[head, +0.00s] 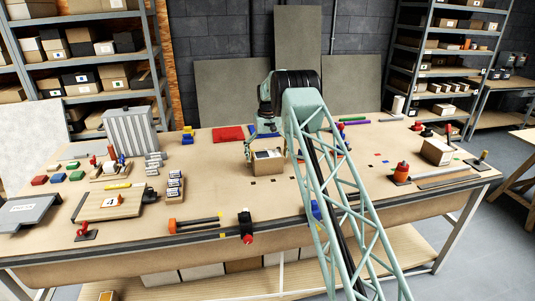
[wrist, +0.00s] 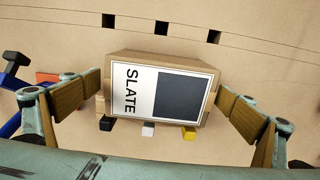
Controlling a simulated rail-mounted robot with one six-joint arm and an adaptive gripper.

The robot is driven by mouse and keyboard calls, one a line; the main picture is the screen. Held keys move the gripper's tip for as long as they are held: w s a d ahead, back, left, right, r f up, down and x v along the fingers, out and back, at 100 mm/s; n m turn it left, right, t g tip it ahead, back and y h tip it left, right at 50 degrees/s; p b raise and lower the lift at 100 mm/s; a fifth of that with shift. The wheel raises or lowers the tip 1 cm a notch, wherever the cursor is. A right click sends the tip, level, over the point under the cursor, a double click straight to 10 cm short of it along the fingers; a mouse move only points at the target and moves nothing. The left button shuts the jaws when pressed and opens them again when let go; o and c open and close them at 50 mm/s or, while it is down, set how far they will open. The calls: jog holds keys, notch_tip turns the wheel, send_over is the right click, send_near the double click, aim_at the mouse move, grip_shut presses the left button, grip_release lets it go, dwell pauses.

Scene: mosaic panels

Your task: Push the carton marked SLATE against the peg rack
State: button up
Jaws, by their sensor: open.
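The carton marked SLATE (wrist: 185,92) is a brown box with a white label and a dark rectangle, in the middle of the wrist view. It also shows on the bench in the head view (head: 268,162). My gripper (wrist: 162,92) is open, its wood-toned finger pads on either side of the carton; I cannot tell whether either pad touches it. Black, white (wrist: 148,130) and yellow ends show along the carton's lower edge in the wrist view. They may belong to the peg rack, but its body is mostly hidden and I cannot identify it for sure.
Dark square marks (wrist: 162,28) lie on bare bench above the carton in the wrist view. Blue and orange items (wrist: 45,78) lie left of my gripper. In the head view, a red mat (head: 228,134) lies behind left, and another carton (head: 437,151) stands at right.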

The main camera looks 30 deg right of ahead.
jog(key=shift+f, duration=0.65)
jog(key=c, duration=1.6)
